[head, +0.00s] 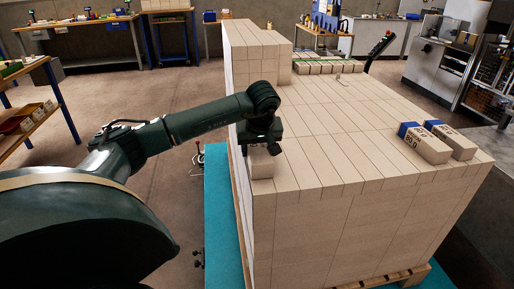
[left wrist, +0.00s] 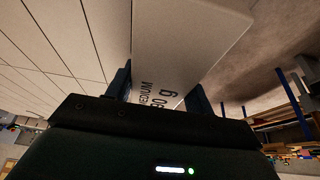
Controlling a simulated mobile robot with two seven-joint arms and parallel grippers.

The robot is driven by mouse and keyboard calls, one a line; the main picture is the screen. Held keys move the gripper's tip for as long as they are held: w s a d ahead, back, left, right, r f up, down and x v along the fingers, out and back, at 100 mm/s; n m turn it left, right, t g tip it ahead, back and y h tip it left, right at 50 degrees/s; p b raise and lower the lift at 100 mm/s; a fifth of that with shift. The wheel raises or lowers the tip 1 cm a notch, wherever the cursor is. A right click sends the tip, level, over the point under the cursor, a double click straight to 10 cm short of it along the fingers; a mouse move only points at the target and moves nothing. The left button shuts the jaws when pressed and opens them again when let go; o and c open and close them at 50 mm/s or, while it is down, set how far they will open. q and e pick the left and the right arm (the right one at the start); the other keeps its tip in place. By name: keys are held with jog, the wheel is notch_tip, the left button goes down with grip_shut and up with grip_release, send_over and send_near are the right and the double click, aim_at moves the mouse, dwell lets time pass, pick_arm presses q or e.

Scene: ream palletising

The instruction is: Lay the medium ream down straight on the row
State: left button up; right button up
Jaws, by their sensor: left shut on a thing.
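The medium ream (head: 261,166) is a pale block at the near left edge of the stack's top, below my left gripper (head: 262,148). In the left wrist view the ream (left wrist: 185,40) shows "MEDIUM" and "80 g" print, and my left gripper (left wrist: 160,92) has one finger on each side of it, shut on it. The ream lies about in line with the rows of pale reams (head: 330,135). I cannot tell whether it touches the layer below. The gripper hides its far part. My right gripper is not in view.
Two loose reams with blue ends, one (head: 426,147) beside the other (head: 452,140), lie on the stack's right side. A higher block of reams (head: 250,50) stands at the back left. The stack rests on a wooden pallet (head: 408,277). A teal strip (head: 217,225) runs along its left.

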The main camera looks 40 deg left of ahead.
pick_arm(q)
jog(key=o, duration=0.8)
jog(key=shift+f, duration=0.1)
jog(key=shift+c, duration=0.2)
jog(key=o, duration=0.5)
jog(key=shift+c, duration=0.2)
